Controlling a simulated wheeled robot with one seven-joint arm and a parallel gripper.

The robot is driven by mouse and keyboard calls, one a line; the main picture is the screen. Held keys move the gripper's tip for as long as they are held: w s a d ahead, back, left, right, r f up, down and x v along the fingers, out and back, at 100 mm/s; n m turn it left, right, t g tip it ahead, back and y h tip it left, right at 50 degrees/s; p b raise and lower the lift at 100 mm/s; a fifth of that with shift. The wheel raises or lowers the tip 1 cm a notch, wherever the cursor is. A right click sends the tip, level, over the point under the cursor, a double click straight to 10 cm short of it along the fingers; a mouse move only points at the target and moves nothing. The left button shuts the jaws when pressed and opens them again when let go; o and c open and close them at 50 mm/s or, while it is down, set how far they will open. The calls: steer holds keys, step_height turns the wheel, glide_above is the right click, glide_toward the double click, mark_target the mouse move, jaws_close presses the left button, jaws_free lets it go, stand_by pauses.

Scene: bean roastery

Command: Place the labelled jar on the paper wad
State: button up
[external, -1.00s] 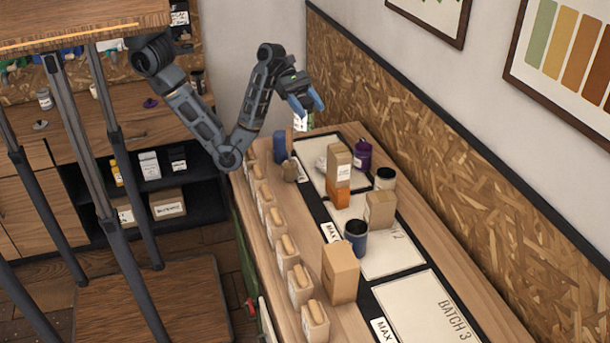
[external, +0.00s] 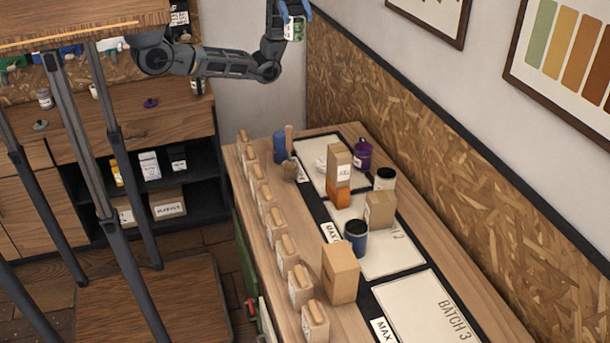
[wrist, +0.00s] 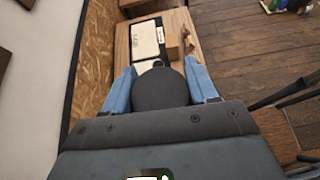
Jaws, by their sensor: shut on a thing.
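The labelled jar (external: 293,31), with a white label and some green, is held by my gripper (external: 294,12) high above the far end of the bench. In the wrist view its dark round lid (wrist: 160,90) sits between the two blue fingers of my gripper (wrist: 160,74), which are shut on it. The paper wad (external: 321,164) is a small white crumpled lump on the farthest pale mat, beside a brown box. My gripper is well above the wad and apart from it. In the wrist view the wad cannot be made out; the jar hides part of the bench.
A blue container (external: 280,147) stands left. Wooden-topped blocks line the left edge. The Batch 3 mat (external: 430,317) is clear.

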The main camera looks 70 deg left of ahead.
steer(key=s+a+r+m+g, duration=0.2)
steer(key=s+a+r, duration=0.2)
steer(key=a+r, duration=0.25)
steer(key=w+d+f+n+t+b, duration=0.1)
steer(key=w+d+f+b, duration=0.2)
steer(key=f, duration=0.5)
steer(key=w+d+f+b, duration=0.1)
steer(key=w+f+b, duration=0.3)
steer(key=f, duration=0.3)
steer(key=w+d+f+n+t+b, duration=0.1)
steer(key=w+d+f+b, duration=0.2)
steer(key=f, duration=0.5)
steer(key=shift+n+t, duration=0.5)
steer(key=shift+w+a+f+b, duration=0.55)
steer(key=shift+w+f+b, duration=0.6)
steer(key=shift+f, duration=4.4)
steer(key=shift+w+a+f+b, duration=0.5)
steer(key=shift+w+f+b, duration=0.65)
steer(key=shift+f, duration=4.45)
steer(key=shift+w+a+f+b, duration=0.55)
steer(key=shift+w+f+b, duration=0.55)
steer(key=shift+f, duration=4.45)
steer(key=shift+s+f+b, duration=0.2)
steer(key=shift+b, duration=0.25)
steer(key=o, duration=1.2)
steer(key=shift+r, duration=0.1)
